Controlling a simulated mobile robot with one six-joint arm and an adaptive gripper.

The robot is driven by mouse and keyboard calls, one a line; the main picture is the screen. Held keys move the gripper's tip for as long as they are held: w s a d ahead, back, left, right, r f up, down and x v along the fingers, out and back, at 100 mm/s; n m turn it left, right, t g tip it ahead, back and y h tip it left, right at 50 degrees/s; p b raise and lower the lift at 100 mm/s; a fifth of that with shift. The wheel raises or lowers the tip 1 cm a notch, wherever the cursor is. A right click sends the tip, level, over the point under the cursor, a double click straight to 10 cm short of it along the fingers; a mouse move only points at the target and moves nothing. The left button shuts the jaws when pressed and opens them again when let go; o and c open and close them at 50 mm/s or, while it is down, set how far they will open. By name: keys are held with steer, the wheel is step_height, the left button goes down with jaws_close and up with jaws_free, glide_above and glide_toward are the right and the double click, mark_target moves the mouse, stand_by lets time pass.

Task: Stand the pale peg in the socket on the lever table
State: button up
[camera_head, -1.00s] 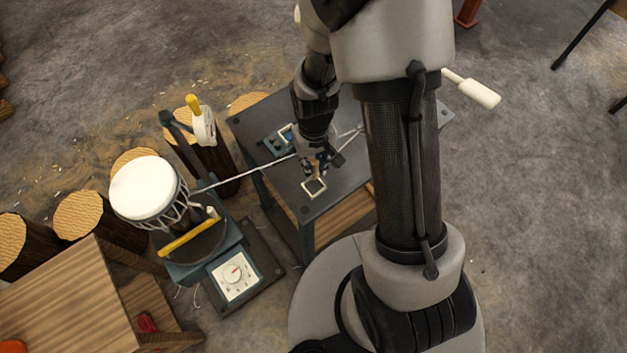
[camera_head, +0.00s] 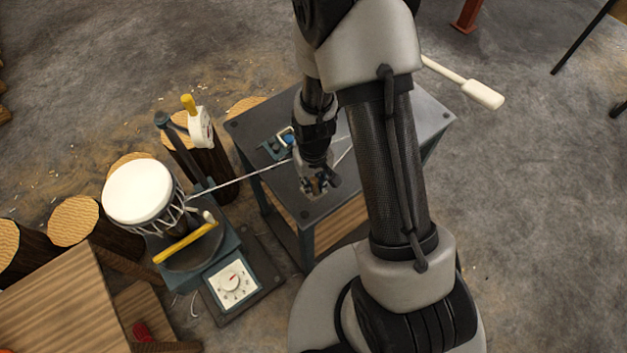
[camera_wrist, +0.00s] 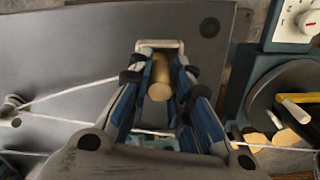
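The pale peg (camera_wrist: 159,80) shows in the wrist view as a tan cylinder between my gripper's two fingers, inside a pale square frame (camera_wrist: 160,44). My gripper (camera_head: 316,187) points down, low over the near part of the dark lever table (camera_head: 400,130). In the wrist view my gripper (camera_wrist: 165,80) is open, one blue-padded finger on each side of the peg, with a narrow gap showing. In the head view my gripper hides the peg. A teal fixture (camera_head: 275,146) with a pale bracket stands farther back on the table; whether it holds the socket I cannot tell.
A white cord (camera_head: 240,179) runs from the white-headed drum (camera_head: 142,190) across the table behind my gripper. A lever's white handle (camera_head: 483,94) sticks out at the right. A dial box (camera_head: 232,281) and a yellow bar (camera_head: 186,243) stand at the left.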

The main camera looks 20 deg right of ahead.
steer(key=o, duration=0.5)
step_height(320, 180, up, 12)
steer(key=p, duration=0.5)
step_height(320, 180, up, 8)
steer(key=t, duration=0.1)
glide_above(313, 180)
steer(key=s+r+t, duration=0.1)
steer(key=s+r, duration=0.4)
steer(key=r, duration=0.1)
steer(key=s+r+t, duration=0.1)
steer(key=s+r, duration=0.4)
steer(key=r, duration=0.1)
steer(key=s+r+t, duration=0.1)
steer(key=s+r, duration=0.4)
steer(key=shift+d+r+m+t, duration=0.15)
steer(key=shift+r+m+t, duration=0.15)
steer(key=shift+r, duration=0.1)
